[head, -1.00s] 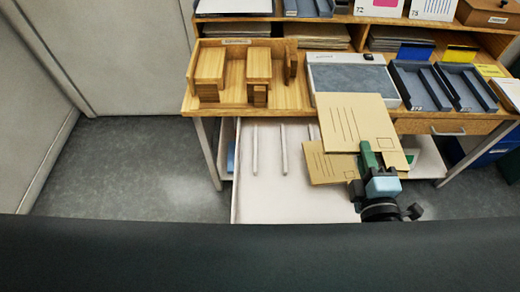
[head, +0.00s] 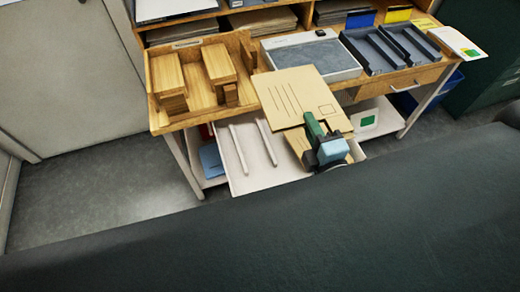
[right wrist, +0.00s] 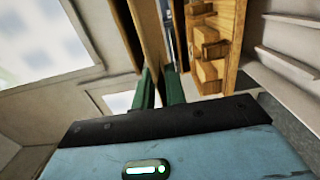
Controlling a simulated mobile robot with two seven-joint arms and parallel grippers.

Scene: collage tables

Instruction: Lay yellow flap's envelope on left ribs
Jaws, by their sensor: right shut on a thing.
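My right gripper (head: 320,135) is shut on a tan envelope (head: 290,97) with printed lines and a stamp box, held above a white pull-out surface (head: 213,135). The right wrist view shows the green fingertips (right wrist: 158,88) closed on the envelope's edge (right wrist: 152,35). A second tan envelope (head: 296,143) lies lower, partly hidden by the first and by the gripper. Two pale ribs, a left one (head: 238,150) and one right of it (head: 266,143), stand on the white surface. A yellow panel (head: 398,14) shows at the shelf, beside a blue one (head: 360,19). My left gripper is out of view.
A wooden block rack (head: 203,80) stands on the table at left. A grey-topped white device (head: 310,57) and dark trays (head: 378,50) stand to its right. A dark edge fills the foreground. The surface around the left rib is bare.

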